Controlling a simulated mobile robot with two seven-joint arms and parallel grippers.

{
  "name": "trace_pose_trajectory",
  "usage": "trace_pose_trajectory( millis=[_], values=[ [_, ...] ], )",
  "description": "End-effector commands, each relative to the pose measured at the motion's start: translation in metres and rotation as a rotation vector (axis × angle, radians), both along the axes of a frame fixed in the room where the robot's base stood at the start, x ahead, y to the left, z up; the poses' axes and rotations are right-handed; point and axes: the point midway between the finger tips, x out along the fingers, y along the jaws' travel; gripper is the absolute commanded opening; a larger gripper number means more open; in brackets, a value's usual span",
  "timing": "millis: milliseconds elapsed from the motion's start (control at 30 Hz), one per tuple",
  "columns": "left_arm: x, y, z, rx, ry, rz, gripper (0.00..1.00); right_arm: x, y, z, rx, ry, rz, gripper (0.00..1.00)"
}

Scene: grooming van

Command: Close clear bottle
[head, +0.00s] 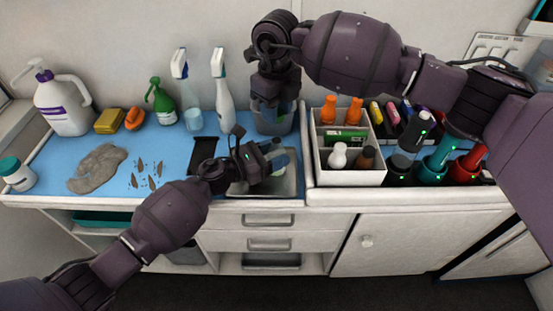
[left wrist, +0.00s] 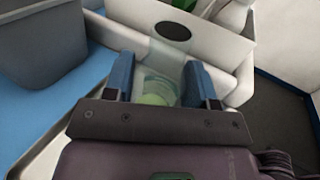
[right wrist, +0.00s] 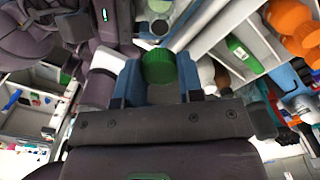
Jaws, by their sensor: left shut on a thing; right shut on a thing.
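The clear bottle (left wrist: 160,84), with pale green contents, is between the blue fingers of my left gripper (left wrist: 162,72), which is shut on it. A dark oval shows at the bottle's far end in the left wrist view. In the head view the bottle (head: 277,157) is held over the metal sink tray, partly hidden by my left gripper (head: 264,158). My right gripper (right wrist: 160,78) is shut on a green cap (right wrist: 159,66). In the head view my right gripper (head: 270,100) is above and behind the bottle, and the cap is apart from it.
A grey bin (head: 285,126) stands behind the sink tray (head: 290,184), close to my right gripper. A white divided caddy (head: 350,178) with several bottles stands to the right. The mat's front left is fairly clear.

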Motion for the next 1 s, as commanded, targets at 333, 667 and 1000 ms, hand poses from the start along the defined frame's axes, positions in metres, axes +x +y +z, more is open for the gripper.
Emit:
trace_pose_trajectory(
  millis=[333,667,1000],
  values=[
    [0.0,0.0,0.0,0.0,0.0,0.0,0.09,0.0,0.0,-0.029,-0.001,0.001,-0.001,0.13],
    [0.0,0.0,0.0,0.0,0.0,0.0,0.09,0.0,0.0,-0.05,0.0,0.0,0.0,0.13],
    [0.0,0.0,0.0,0.0,0.0,0.0,0.09,0.0,0.0,-0.05,0.0,0.0,0.0,0.13]
  ],
)
